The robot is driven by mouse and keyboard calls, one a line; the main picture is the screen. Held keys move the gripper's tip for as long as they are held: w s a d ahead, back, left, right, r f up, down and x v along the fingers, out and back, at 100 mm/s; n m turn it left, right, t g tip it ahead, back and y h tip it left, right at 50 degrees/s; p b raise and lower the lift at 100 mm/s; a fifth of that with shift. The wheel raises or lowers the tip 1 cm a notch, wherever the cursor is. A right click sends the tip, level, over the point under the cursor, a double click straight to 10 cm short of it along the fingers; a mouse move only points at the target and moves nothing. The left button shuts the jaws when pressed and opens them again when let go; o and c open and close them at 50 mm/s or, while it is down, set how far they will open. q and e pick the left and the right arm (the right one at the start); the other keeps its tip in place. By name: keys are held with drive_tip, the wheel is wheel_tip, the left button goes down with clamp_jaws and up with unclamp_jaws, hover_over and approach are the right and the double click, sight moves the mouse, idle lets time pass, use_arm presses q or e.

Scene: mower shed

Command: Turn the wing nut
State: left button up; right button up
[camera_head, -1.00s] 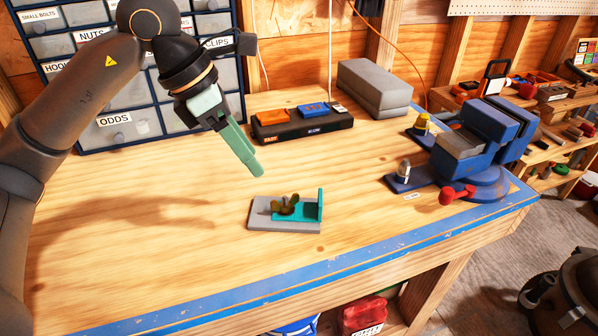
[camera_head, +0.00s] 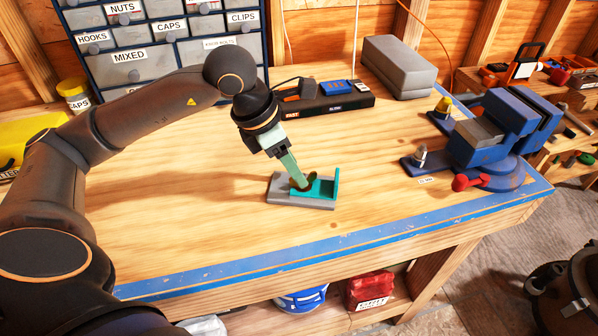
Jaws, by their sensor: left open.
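The wing nut (camera_head: 309,181) is a small dark olive-brown piece on a teal bracket (camera_head: 327,187). The bracket sits on a flat grey plate (camera_head: 316,205) on the wooden bench. My left gripper (camera_head: 300,184) comes down from the upper left, tilted, with its green fingertips at the wing nut. The fingers hide part of the nut. I cannot tell whether they touch it. The gripper is open. My right gripper is not in view.
A blue vise (camera_head: 490,140) stands at the right of the bench (camera_head: 190,190). A black charger strip (camera_head: 345,101) and a grey block (camera_head: 400,66) lie behind. Drawers (camera_head: 150,65) stand at the back left. The bench is clear left and right of the plate.

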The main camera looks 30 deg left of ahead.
use_arm(q)
drive_tip(key=shift+x, duration=1.5)
drive_tip(key=shift+c, duration=0.2)
clamp_jaws()
